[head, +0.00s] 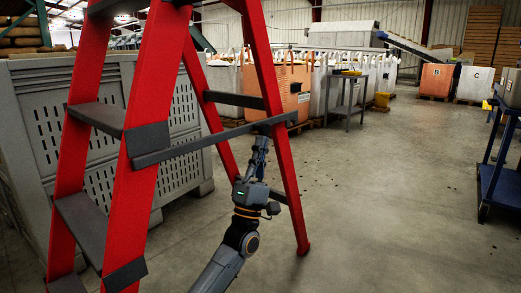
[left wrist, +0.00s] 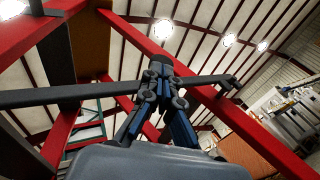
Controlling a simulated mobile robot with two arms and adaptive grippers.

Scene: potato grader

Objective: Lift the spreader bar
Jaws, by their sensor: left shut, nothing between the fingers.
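A red stepladder (head: 158,120) with dark grey steps stands open at the left. The spreader bar (head: 205,141), a long dark grey flat bar, runs across its side from the front red rail to the rear red leg. It also crosses the left wrist view (left wrist: 50,95). My left gripper (head: 261,132) is below the bar near its rear end, pointing up. Its fingers are together and empty, with the tips at the bar's height in the left wrist view (left wrist: 160,64). I cannot tell whether they touch the bar. My right gripper is not in view.
A large grey slatted crate (head: 30,105) stands behind the ladder at the left. An orange bag (head: 283,88) and a small metal table (head: 348,100) are farther back. A blue cart (head: 500,180) is at the right edge. The concrete floor between is mostly clear.

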